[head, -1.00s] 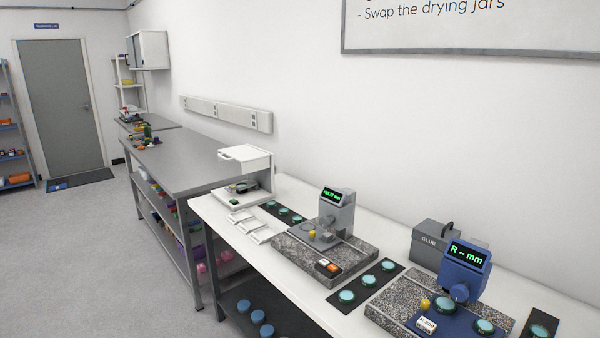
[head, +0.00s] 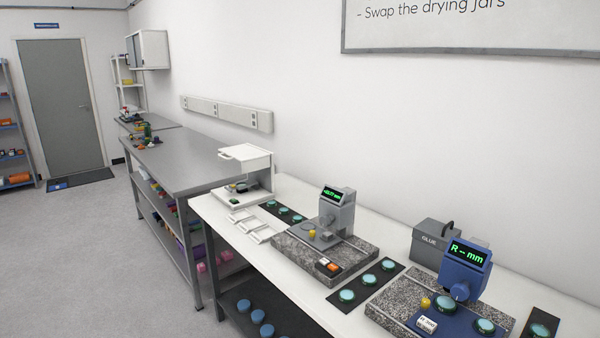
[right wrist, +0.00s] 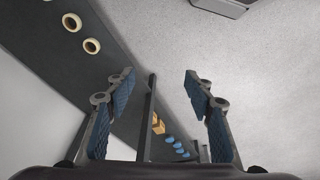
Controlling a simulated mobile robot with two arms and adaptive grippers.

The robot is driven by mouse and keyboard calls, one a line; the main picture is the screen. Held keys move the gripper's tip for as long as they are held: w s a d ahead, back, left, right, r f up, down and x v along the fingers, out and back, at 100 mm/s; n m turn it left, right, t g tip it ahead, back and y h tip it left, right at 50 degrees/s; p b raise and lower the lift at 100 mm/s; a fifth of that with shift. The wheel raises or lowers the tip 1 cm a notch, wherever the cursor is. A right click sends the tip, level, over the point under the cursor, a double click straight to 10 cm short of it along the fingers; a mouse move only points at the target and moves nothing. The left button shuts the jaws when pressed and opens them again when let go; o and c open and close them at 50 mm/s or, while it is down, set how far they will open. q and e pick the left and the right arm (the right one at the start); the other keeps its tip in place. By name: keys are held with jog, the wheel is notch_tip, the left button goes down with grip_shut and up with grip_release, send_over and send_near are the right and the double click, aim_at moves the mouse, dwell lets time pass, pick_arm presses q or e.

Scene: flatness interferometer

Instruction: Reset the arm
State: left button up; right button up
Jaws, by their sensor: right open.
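My right gripper (right wrist: 160,95) shows in the right wrist view with its two blue-padded fingers spread wide apart. Nothing is between the fingertips. Neither arm nor gripper shows in the head view. My left gripper is out of view. In the head view a grey instrument (head: 338,210) with a lit green display stands on a granite plate (head: 357,256). A blue instrument (head: 464,270) reading "R -- mm" stands on a second granite plate (head: 392,297) at the right.
Dark mats with teal discs (head: 347,296) lie on the white bench (head: 220,213). Below are blue round items (head: 258,316). A grey metal table (head: 185,160) adjoins at left. Floor (head: 75,250) at left is clear.

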jog(key=s+d+f+g, duration=0.1)
jog(key=s+f, duration=0.3)
jog(key=f, duration=0.4)
jog(key=s+f, duration=0.4)
jog(key=f, duration=0.4)
jog(key=s+d+f, duration=0.2)
jog(key=s+f, duration=0.6)
jog(key=s, duration=0.3)
jog(key=shift+s+d+f+g, duration=0.2)
jog(key=shift+s+g, duration=0.15)
jog(key=shift+g, duration=0.05)
